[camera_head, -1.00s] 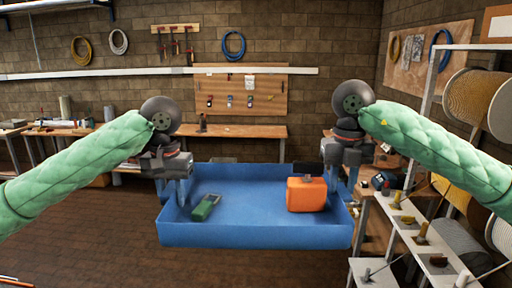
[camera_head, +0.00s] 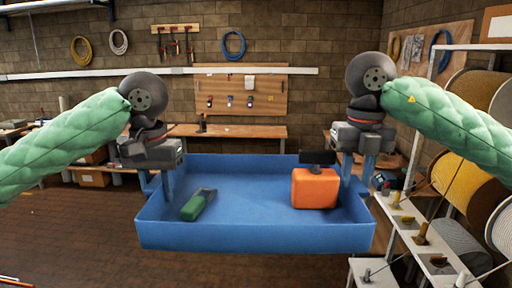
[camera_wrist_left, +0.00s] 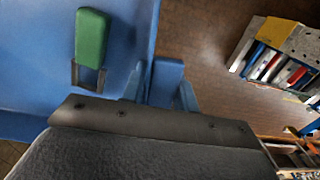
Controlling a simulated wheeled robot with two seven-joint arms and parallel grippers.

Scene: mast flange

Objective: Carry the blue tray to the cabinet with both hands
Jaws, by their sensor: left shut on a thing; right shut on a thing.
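The blue tray (camera_head: 255,236) hangs level in the air in front of me in the head view. A green block-like item (camera_head: 196,206) lies in its left part, and an orange box with a dark top piece (camera_head: 315,189) stands in its right part. My left gripper (camera_head: 160,190) is shut on the tray's left side, and my right gripper (camera_head: 362,180) is shut on its right side. In the left wrist view the left fingers (camera_wrist_left: 162,88) close at the tray's edge, beside the green item (camera_wrist_left: 91,38). The cabinet cannot be made out with certainty.
A shelf rack with cable spools (camera_head: 440,262) stands close on the right, near the tray's right side. Wooden workbenches (camera_head: 235,131) line the back brick wall under a pegboard (camera_head: 240,95). The brown floor (camera_head: 70,235) at the left is clear.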

